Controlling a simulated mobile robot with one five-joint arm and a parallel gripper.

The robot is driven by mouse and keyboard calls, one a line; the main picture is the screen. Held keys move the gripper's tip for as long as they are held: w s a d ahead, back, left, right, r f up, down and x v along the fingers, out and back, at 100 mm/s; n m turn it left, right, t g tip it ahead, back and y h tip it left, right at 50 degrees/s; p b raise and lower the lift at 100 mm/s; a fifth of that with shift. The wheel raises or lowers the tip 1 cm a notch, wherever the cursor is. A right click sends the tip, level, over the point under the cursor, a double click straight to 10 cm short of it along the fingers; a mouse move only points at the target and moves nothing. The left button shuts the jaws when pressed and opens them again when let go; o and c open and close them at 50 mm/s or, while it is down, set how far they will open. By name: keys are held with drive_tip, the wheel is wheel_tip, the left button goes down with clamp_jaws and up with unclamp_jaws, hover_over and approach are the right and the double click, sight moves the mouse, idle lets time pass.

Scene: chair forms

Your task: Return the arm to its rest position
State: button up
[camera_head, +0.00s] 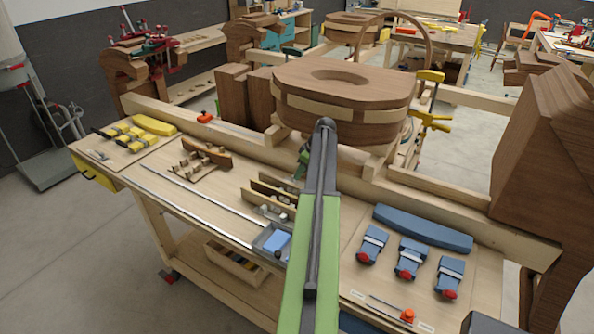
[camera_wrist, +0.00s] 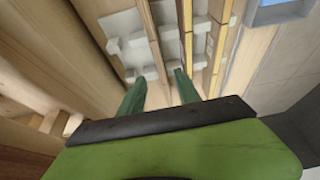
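My arm, green with a dark grey ridge, reaches up over the workbench (camera_head: 225,205) in the head view. Its far joint is in front of the curved wooden chair form. My gripper (camera_wrist: 158,77) shows in the wrist view as two dark green fingers, spread apart with nothing between them. They point at a pale holder with white blocks and wooden strips (camera_wrist: 128,42). In the head view only a small green part of the gripper shows left of the arm, and the arm hides the rest.
The large wooden chair form (camera_head: 340,85) stands behind the bench. Blue-handled tools (camera_head: 410,258) lie right of my arm, yellow ones (camera_head: 125,132) at the far left. A small grey tray (camera_head: 272,240) with a blue item is close to the arm. Another tall wooden form (camera_head: 545,135) stands at the right.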

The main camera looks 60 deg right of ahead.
drive_tip(key=p+v, duration=0.5)
drive_tip(key=v, duration=0.3)
drive_tip(key=shift+p, duration=0.35)
